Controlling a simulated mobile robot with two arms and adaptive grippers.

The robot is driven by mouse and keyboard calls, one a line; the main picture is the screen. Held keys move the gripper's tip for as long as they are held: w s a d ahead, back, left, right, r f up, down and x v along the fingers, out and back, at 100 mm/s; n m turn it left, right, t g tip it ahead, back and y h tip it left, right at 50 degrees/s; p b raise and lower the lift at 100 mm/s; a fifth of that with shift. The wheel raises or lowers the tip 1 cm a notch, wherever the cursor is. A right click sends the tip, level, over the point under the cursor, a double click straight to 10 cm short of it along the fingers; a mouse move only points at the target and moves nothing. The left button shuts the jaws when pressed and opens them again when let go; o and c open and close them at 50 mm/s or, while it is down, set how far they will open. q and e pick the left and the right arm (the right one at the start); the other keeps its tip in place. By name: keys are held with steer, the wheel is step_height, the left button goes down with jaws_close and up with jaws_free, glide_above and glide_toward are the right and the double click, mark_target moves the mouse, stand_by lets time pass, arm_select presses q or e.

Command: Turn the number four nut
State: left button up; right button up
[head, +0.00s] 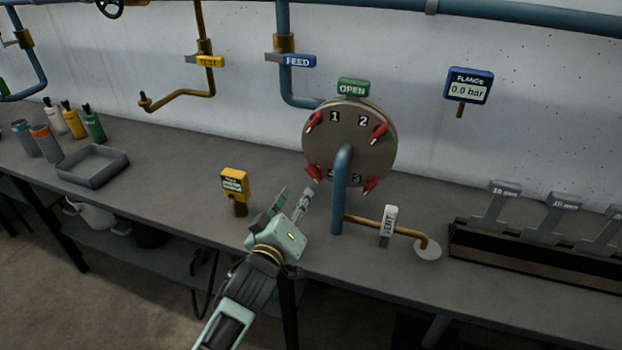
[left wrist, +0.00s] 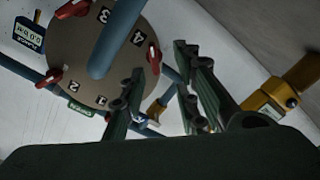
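A round grey flange (head: 349,125) stands behind a blue pipe, with a red winged nut near each number. The number four nut (head: 313,172) is at its lower left; in the left wrist view this nut (left wrist: 153,57) sits beside the "4". My left gripper (head: 293,197) is open and empty, in front of and below that nut. In the left wrist view its two fingers (left wrist: 160,62) stand apart and the nut appears between the tips, but beyond them. I see no contact. The blue pipe partly covers the lower numbers. My right gripper is not in view.
A vertical blue pipe (head: 341,195) rises close to the right of my left gripper. A yellow device (head: 235,185) stands left of it. A VENT handle (head: 388,226) and a rack of grey tools (head: 540,258) are at right. A grey tray (head: 93,166) lies at left.

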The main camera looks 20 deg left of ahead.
mark_target(312, 177)
arm_select(q)
steer(key=w, duration=0.5)
steer(key=w+r+p, duration=0.1)
steer(key=w, duration=0.2)
steer(key=shift+w+d, duration=0.1)
steer(key=shift+d, duration=0.15)
steer(key=shift+f, duration=0.1)
steer(key=shift+c, duration=0.4)
jaws_close()
